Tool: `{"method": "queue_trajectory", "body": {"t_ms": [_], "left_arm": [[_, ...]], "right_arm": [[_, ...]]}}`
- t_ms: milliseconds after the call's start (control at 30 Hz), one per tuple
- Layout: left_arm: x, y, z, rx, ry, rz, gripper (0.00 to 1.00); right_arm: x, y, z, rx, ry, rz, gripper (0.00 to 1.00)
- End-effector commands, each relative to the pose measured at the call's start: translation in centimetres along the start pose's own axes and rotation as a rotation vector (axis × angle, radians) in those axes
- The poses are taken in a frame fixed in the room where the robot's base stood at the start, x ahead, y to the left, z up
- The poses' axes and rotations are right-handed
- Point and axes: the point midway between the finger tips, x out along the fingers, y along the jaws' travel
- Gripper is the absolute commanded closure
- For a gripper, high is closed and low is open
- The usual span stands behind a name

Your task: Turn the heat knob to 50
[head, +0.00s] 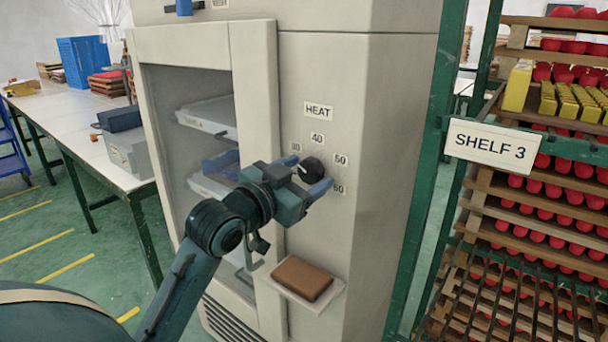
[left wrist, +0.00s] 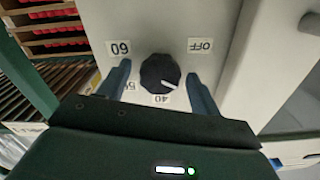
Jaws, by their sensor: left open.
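The black heat knob (head: 312,169) is on the cream cabinet front, below the HEAT label (head: 318,111). Around it are the labels 40 (head: 317,138), 50 (head: 340,160) and 60 (head: 338,188). In the left wrist view the knob (left wrist: 160,73) appears upside down, and its white pointer aims to the side of the 40 label (left wrist: 162,100) away from 50 (left wrist: 129,86). My left gripper (head: 304,175) is open, with one finger on each side of the knob; contact is not clear. My right gripper is out of view.
A small ledge (head: 333,291) with a brown block (head: 302,278) juts out below my left gripper. The glass-doored cabinet (head: 255,100) has trays inside. A green rack with a SHELF 3 sign (head: 493,146) stands at right, a long table (head: 50,115) at left.

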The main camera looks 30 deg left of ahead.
Motion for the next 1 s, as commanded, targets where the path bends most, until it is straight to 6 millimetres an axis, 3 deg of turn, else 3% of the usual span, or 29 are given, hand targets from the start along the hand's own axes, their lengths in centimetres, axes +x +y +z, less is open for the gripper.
{"method": "queue_trajectory", "body": {"t_ms": [533, 1000], "left_arm": [[-0.04, 0.00, 0.02, 0.000, 0.000, 0.000, 0.79], [-0.02, -0.05, -0.07, 0.116, -0.003, 0.001, 0.81]], "right_arm": [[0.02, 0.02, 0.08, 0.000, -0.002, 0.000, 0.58], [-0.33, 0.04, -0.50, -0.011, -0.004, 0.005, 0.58]]}}
